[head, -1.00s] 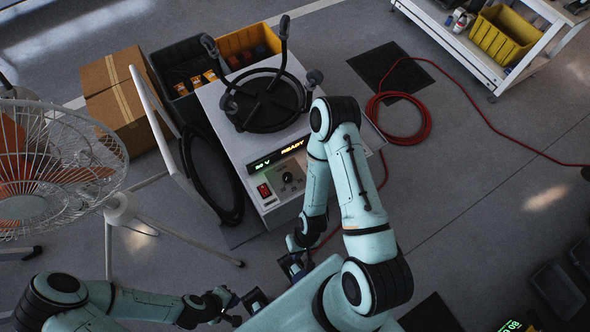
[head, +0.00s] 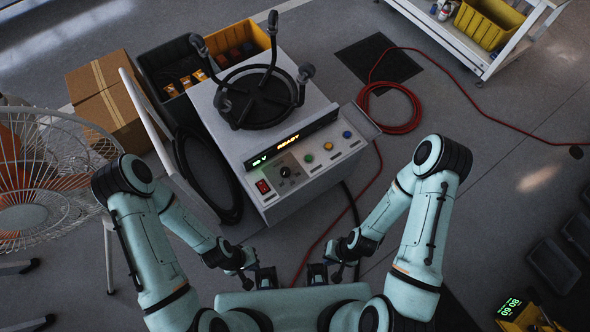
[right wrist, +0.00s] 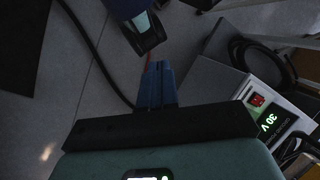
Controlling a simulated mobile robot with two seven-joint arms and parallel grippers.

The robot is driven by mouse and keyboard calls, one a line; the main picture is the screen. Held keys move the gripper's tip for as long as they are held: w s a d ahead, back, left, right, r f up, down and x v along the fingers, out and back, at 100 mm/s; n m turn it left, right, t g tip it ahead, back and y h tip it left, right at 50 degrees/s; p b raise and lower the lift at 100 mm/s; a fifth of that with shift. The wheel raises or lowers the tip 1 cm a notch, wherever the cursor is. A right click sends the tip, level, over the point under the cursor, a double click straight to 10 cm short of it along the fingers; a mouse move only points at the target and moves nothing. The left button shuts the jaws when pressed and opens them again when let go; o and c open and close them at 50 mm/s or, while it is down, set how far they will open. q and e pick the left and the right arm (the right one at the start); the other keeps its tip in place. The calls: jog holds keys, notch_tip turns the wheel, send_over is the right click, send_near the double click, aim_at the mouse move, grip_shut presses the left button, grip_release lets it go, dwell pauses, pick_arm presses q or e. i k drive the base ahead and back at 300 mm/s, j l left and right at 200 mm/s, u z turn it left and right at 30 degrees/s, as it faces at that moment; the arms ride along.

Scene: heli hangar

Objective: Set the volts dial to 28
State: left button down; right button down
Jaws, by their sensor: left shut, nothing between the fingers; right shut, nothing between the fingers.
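The power unit (head: 232,155) is a grey box with a sloped front panel. Its black volts dial (head: 285,171) sits between a lit red switch (head: 263,187) and a row of coloured buttons. The green readout (head: 259,162) above the dial appears to read 30 V, as it does in the right wrist view (right wrist: 266,122). The dial's pointer is too small to read. My left gripper (head: 266,278) and right gripper (head: 317,275) are both shut and empty, low in front of the unit and apart from it. The right fingers (right wrist: 157,85) also show in the right wrist view.
A black ring with upright arms (head: 262,95) tops the unit. A white fan (head: 45,185) and cardboard boxes (head: 108,95) stand left. A red hose (head: 412,112) lies on the floor to the right. A white shelf cart (head: 470,45) stands back right.

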aim_at(285, 172)
jog(key=i+l, duration=0.1)
jog(key=l, duration=0.2)
jog(key=i+l, duration=0.1)
jog(key=l, duration=0.15)
jog(key=i+l, duration=0.1)
jog(key=l, duration=0.2)
jog(key=u, duration=0.4)
jog(key=l+u, duration=0.1)
jog(key=u, duration=0.75)
jog(key=l+u, duration=0.1)
jog(key=u, duration=0.7)
